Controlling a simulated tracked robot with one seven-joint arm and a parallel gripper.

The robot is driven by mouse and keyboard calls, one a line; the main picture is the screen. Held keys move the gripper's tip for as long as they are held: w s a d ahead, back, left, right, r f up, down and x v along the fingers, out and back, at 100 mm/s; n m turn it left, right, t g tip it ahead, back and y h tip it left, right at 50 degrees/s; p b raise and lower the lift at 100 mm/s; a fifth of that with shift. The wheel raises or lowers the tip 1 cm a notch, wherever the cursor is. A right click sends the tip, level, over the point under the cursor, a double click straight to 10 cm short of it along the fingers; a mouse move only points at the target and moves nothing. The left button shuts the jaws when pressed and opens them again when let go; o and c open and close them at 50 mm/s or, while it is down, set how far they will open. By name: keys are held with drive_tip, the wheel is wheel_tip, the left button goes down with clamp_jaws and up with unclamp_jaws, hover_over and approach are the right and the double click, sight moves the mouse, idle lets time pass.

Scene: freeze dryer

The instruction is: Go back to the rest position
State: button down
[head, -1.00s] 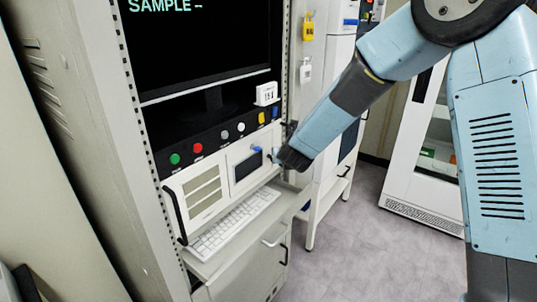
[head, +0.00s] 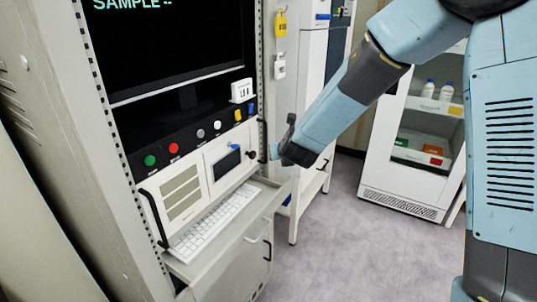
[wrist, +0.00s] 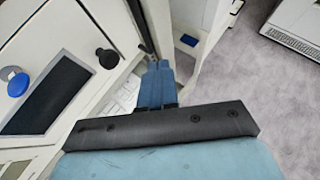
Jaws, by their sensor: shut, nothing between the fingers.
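My gripper (head: 277,150) is at the end of my blue arm, just right of the control rack's front panel in the head view. In the wrist view my gripper (wrist: 157,66) shows as two blue fingers closed together with nothing between them. It is apart from the panel, with a gap to the black knob (head: 252,154). The knob also shows in the wrist view (wrist: 107,58), left of the fingers, beside a blue knob (wrist: 18,84) and a dark display (wrist: 47,95).
The control rack has a monitor (head: 170,45), coloured buttons and a keyboard (head: 213,221) on a pulled-out shelf. A glass-door cabinet (head: 400,205) with bottles stands at the back right. The grey floor (head: 340,255) between them is clear.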

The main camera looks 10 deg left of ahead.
drive_tip(key=s+d+r+m+h, duration=0.25)
drive_tip(key=d+r+m, duration=0.4)
drive_tip(key=d, duration=0.35)
drive_tip(key=s+d+r+m+h, duration=0.2)
drive_tip(key=d+r+m+h, duration=0.4)
drive_tip(key=d, duration=0.5)
drive_tip(key=s+d+r+m+h, duration=0.2)
drive_tip(key=d+r+m, duration=0.2)
drive_tip(key=d+m, duration=0.5)
drive_tip(key=s+d+r+m+g, duration=0.2)
drive_tip(key=s+d+m+g, duration=0.1)
drive_tip(key=s+d+m, duration=0.8)
drive_tip(key=s+a+m+g+y, duration=0.1)
drive_tip(key=s+a+m+y, duration=0.1)
drive_tip(key=s+m, duration=0.2)
drive_tip(key=s+a+f+m+g+y, duration=0.1)
drive_tip(key=s+m+y, duration=0.2)
drive_tip(key=s, duration=0.6)
drive_tip(key=shift+a+m, duration=0.4)
drive_tip(key=shift+m, duration=0.35)
drive_tip(key=shift+f+y, duration=0.15)
drive_tip(key=shift+y, duration=0.1)
